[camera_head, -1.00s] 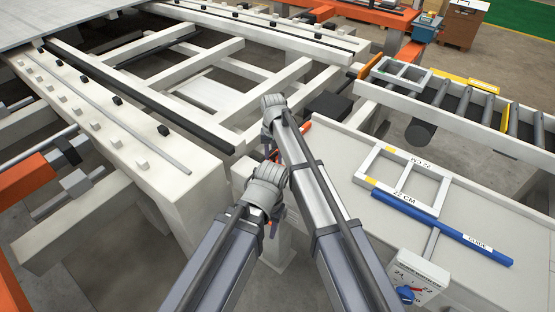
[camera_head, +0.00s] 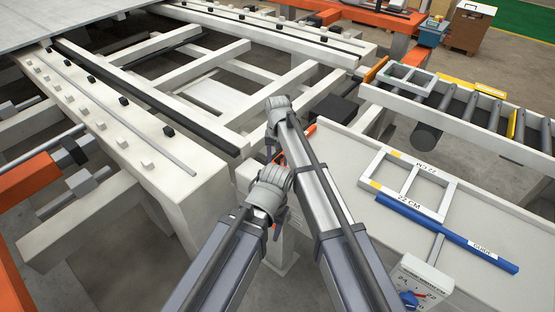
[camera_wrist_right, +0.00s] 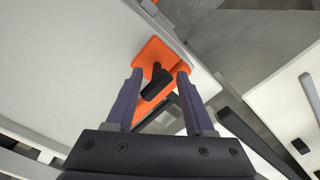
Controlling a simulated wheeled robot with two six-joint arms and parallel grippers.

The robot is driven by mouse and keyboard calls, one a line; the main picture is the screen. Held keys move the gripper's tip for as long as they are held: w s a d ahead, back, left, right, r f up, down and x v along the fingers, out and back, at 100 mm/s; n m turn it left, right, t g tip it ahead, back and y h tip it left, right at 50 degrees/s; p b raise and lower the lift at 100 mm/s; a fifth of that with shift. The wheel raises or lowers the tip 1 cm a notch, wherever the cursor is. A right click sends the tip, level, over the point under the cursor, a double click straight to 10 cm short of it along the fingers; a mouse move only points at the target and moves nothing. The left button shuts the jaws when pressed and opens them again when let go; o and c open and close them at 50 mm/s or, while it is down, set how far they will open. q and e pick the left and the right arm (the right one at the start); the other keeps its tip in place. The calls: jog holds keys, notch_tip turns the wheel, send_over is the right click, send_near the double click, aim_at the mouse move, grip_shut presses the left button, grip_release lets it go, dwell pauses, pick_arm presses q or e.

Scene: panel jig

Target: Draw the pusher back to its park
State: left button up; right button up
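An orange plate (camera_wrist_right: 155,57) with a black handle (camera_wrist_right: 156,84), which looks like the pusher, lies straight ahead in the right wrist view. My right gripper (camera_wrist_right: 159,74) is open, with one finger on each side of the handle in the picture; a gap shows on both sides. I cannot tell how deep the handle sits between them. In the head view a bit of orange (camera_head: 310,129) shows behind my right wrist, and the right fingers are mostly hidden by the arm. My left gripper (camera_head: 278,222) hangs beside the right arm, its fingers too hidden to judge.
A pale bench (camera_head: 345,150) at the right carries a small white frame (camera_head: 448,192) and a blue guide bar (camera_head: 445,233). A dial box (camera_head: 422,282) stands at its front. A roller conveyor (camera_head: 480,135) lies behind. The big white jig frame (camera_head: 185,190) fills the left.

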jog(key=shift+r+p, duration=3.8)
jog(key=shift+r, duration=0.1)
jog(key=s+d+n, duration=0.1)
jog(key=s+d, duration=0.2)
jog(key=s, duration=0.6)
jog(key=s+d+n, duration=0.1)
jog(key=s+d, duration=0.3)
jog(key=s, duration=0.6)
jog(key=s+d+n+h, duration=0.1)
jog(key=s+d, duration=0.3)
jog(key=s, duration=0.5)
jog(key=shift+s, duration=0.25)
jog(key=shift+d, duration=0.1)
